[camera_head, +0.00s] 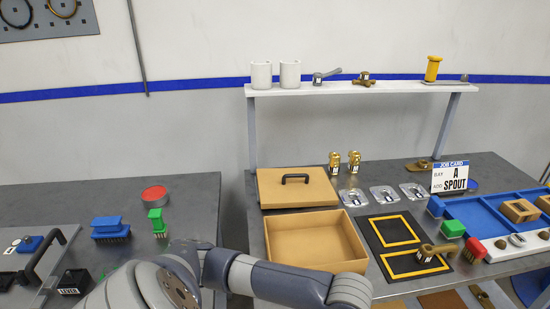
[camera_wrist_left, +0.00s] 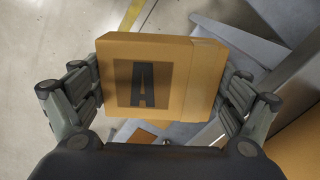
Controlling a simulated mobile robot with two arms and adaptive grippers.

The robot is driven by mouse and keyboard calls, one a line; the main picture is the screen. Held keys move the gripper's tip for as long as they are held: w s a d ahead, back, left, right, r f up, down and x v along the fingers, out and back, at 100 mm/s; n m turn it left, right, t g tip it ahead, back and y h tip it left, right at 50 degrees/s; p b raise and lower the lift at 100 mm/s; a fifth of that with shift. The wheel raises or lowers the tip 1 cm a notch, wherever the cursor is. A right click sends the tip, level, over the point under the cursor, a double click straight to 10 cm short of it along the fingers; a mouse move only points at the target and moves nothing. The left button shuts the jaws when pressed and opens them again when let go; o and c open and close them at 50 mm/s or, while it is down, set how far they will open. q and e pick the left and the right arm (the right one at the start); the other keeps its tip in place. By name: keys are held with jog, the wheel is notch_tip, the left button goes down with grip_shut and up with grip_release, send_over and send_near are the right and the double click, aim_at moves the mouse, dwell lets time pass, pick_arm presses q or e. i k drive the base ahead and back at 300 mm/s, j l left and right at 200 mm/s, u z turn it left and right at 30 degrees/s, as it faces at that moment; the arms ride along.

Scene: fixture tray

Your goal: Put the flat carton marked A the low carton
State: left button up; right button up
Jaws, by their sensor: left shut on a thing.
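In the left wrist view, a flat tan carton (camera_wrist_left: 178,62) with a large black letter A on its face is between the fingers of my left gripper (camera_wrist_left: 162,88). The gripper is shut on its two sides, and the carton is held above the floor beside a bench edge. In the head view my left arm crosses the bottom, but its gripper and the carton are out of frame. A low open tan carton (camera_head: 353,258) stands on the right bench and looks empty. My right gripper is in neither view.
A tan lid (camera_head: 270,190) with a black handle lies behind the low carton. Right of it are a black mat (camera_head: 377,237) with yellow outlines, a blue tray (camera_head: 478,213) and a job card (camera_head: 451,177) reading A, SPOUT. A shelf (camera_head: 400,88) spans above.

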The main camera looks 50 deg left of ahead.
aim_at(291, 256)
jog(key=k+j+z, duration=0.1)
jog(key=k+j, duration=0.25)
jog(key=k+j+z, duration=0.15)
jog(key=k+j, duration=0.15)
jog(key=k, duration=0.2)
jog(key=k+j+z, duration=0.1)
jog(key=k+j, duration=0.2)
jog(key=k, duration=0.15)
